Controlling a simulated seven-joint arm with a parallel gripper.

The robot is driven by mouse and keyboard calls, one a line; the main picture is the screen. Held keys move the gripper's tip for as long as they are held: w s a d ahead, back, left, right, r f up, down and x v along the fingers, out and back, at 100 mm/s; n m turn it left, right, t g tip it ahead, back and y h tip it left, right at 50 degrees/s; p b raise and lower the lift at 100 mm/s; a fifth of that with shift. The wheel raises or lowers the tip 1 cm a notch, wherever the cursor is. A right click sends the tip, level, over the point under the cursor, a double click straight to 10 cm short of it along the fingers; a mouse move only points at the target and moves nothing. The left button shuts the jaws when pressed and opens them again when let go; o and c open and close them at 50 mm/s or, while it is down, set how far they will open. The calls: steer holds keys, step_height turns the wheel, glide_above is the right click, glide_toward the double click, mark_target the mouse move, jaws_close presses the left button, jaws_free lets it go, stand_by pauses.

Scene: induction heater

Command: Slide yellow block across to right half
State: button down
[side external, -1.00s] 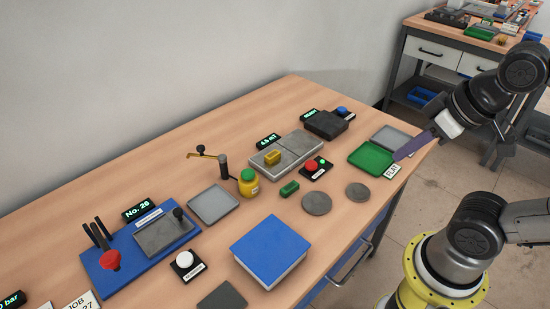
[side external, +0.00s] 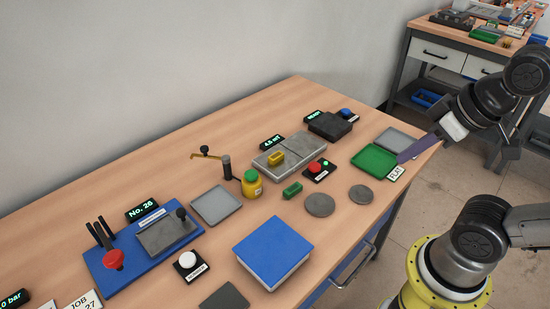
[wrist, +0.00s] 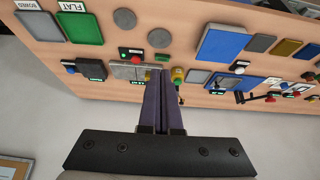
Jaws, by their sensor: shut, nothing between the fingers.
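The yellow block (side external: 277,158) lies on the left half of a grey slab with two halves (side external: 305,145). The right half is bare. My gripper (side external: 401,161) has long purple fingers that are shut and empty. It is well to the right of the block, above the table's right end by the green tray. In the wrist view my fingertips (wrist: 161,71) are together.
A red button box (side external: 318,169) and a green block (side external: 292,190) are in front of the slab. A yellow jar with green lid (side external: 252,184) and a brass tap (side external: 212,157) stand to its left. A dark block (side external: 330,125) is behind right; a green tray (side external: 373,158) is right.

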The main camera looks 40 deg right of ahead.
mark_target(276, 158)
steer(key=w+d+r+n, duration=0.1)
steer(key=w+r+n, duration=0.7)
steer(key=w, duration=0.1)
steer(key=w+a+n+g+h, duration=0.15)
steer(key=w+n, duration=0.35)
steer(key=w, duration=0.8)
steer(key=w+a+f+n+g+h, duration=0.1)
steer(key=w+a+f+n+g, duration=0.35)
steer(key=w+f, duration=1)
steer(key=shift+n, duration=0.25)
steer(key=f, duration=1)
steer(key=a+f, duration=0.1)
steer(key=f, duration=0.4)
steer(key=shift+s+a+f, duration=0.1)
steer(key=shift+s+f, duration=0.05)
steer(key=d, duration=0.3)
steer(key=shift+f, duration=0.35)
steer(key=shift+d, duration=0.6)
